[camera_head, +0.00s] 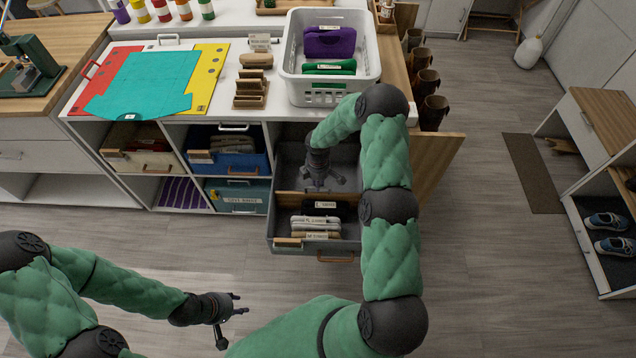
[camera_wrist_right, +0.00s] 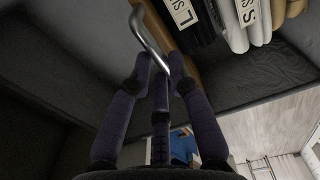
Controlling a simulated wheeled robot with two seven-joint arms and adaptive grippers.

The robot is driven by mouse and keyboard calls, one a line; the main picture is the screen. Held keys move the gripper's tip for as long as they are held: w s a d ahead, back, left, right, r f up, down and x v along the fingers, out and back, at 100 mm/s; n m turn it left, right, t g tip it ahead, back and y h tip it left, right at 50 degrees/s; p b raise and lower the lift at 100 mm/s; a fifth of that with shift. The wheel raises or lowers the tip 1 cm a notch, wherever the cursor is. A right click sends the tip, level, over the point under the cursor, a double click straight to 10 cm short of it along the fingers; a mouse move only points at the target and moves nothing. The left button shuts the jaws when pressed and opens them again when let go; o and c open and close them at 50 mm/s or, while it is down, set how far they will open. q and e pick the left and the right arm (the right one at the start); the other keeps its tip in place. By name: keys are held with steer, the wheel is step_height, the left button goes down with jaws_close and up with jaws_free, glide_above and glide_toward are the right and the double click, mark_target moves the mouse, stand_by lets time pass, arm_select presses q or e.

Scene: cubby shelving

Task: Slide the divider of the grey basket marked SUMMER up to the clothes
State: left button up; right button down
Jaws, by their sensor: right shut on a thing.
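The grey basket (camera_head: 272,229) is pulled out of the shelving at the middle; I cannot read its marking. Its brown divider (camera_head: 290,198) stands across it, with folded clothes (camera_head: 315,222) with white labels on the near side. Behind the divider the basket is empty except for my right gripper (camera_head: 325,183). In the right wrist view the gripper (camera_wrist_right: 160,80) is shut on the divider's metal handle (camera_wrist_right: 142,30). The clothes (camera_wrist_right: 235,40) lie close beside the divider there; I cannot tell whether they touch. My left gripper (camera_head: 230,317) is open and empty, low at the left.
Other baskets, beige (camera_head: 140,160), blue (camera_head: 228,163) and teal (camera_head: 238,196), sit in the cubbies to the left. A white laundry basket (camera_head: 332,88) with folded clothes stands on top. An open wooden door (camera_head: 437,165) is just right of my right arm. The floor in front is clear.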

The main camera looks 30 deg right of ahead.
steer(key=shift+s+a, duration=0.1)
steer(key=shift+s, duration=0.05)
steer(key=shift+s+a, duration=0.2)
steer(key=shift+s, duration=0.1)
steer(key=c, duration=1.2)
jaws_free()
steer(key=shift+o, duration=0.2)
step_height(320, 180, up, 12)
